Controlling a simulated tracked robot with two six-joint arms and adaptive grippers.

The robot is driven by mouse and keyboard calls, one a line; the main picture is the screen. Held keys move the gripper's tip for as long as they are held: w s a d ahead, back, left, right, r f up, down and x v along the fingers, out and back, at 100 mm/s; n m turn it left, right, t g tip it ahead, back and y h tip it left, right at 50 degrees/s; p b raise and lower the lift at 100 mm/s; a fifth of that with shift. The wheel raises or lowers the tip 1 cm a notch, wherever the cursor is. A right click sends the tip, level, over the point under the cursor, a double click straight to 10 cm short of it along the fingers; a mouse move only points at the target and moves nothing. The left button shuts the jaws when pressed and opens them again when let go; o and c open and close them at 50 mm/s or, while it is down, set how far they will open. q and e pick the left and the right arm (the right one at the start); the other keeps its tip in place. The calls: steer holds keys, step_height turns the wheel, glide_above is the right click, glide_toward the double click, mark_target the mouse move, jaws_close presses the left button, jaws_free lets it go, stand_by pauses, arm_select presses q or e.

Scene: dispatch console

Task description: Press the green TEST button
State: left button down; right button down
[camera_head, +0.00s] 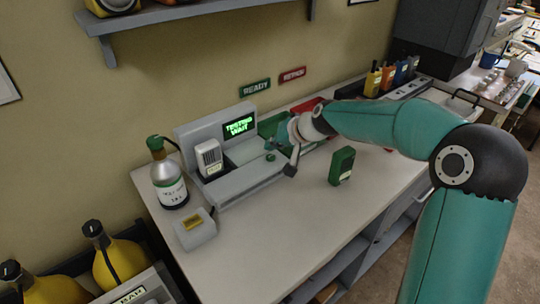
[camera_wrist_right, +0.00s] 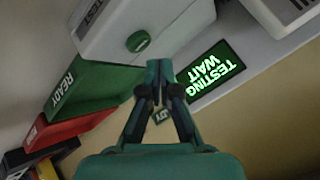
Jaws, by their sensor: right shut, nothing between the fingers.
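The grey console (camera_head: 250,178) stands at the back left of the bench. Its screen (camera_head: 239,127) reads TESTING WAIT and also shows in the right wrist view (camera_wrist_right: 211,72). The green TEST button (camera_head: 270,157) sits on the console's top; in the right wrist view the round green button (camera_wrist_right: 138,41) is beside the label TEST. My right gripper (camera_head: 292,165) is shut and empty, close to the button on its right. In the right wrist view its fingertips (camera_wrist_right: 160,90) are together, apart from the button in the picture. My left gripper is not in view.
A grey handset (camera_head: 209,157) stands in the console's left part. A bottle (camera_head: 168,183) and a small grey box (camera_head: 195,229) are left of it. A green device (camera_head: 342,166) stands on the bench to the right. Green READY (camera_wrist_right: 85,92) and red (camera_wrist_right: 62,130) bins lie behind. The front bench is clear.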

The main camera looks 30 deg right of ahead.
mark_target(272, 157)
steer(key=shift+r+p, duration=1.45)
steer(key=shift+r, duration=0.7)
